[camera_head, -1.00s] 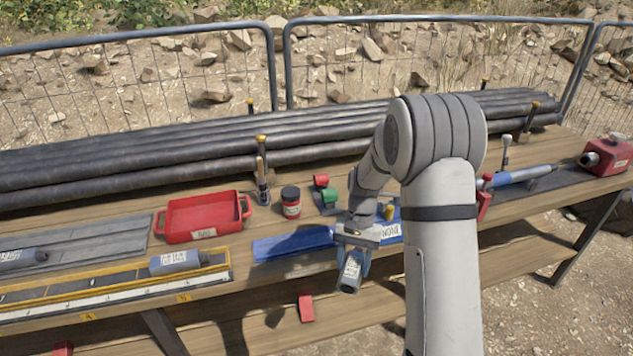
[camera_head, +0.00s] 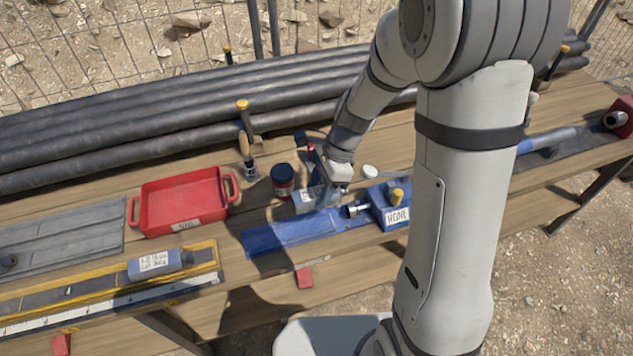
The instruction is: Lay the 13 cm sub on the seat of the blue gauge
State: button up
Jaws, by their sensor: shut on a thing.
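My gripper (camera_head: 318,194) is shut on a short grey sub with a white label (camera_head: 303,201). The sub's label print is too small to read here. The gripper holds the sub over or just behind the back edge of the blue gauge's long seat (camera_head: 285,233); I cannot tell its height above it. The seat itself looks empty.
Another labelled grey sub (camera_head: 160,262) lies on the yellow-edged rule (camera_head: 90,291) at left. A red tray (camera_head: 180,200) and a dark red-labelled jar (camera_head: 283,181) stand behind. Black pipes (camera_head: 180,125) fill the back of the bench. My arm hides part of the right side.

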jog(key=f+b, duration=0.1)
jog(key=f, duration=0.1)
jog(key=f+b, duration=0.4)
jog(key=shift+s+a+f, duration=0.15)
jog(key=shift+a+f, duration=0.05)
jog(key=shift+a, duration=0.05)
jog(key=shift+f+b, duration=0.55)
jog(key=shift+f, duration=0.25)
jog(key=shift+s+f, duration=0.1)
jog(key=shift+f, duration=0.4)
jog(key=o, duration=1.8)
notch_tip(320, 180, up, 7)
jog(key=p, duration=0.6)
jog(key=shift+s+r, duration=0.1)
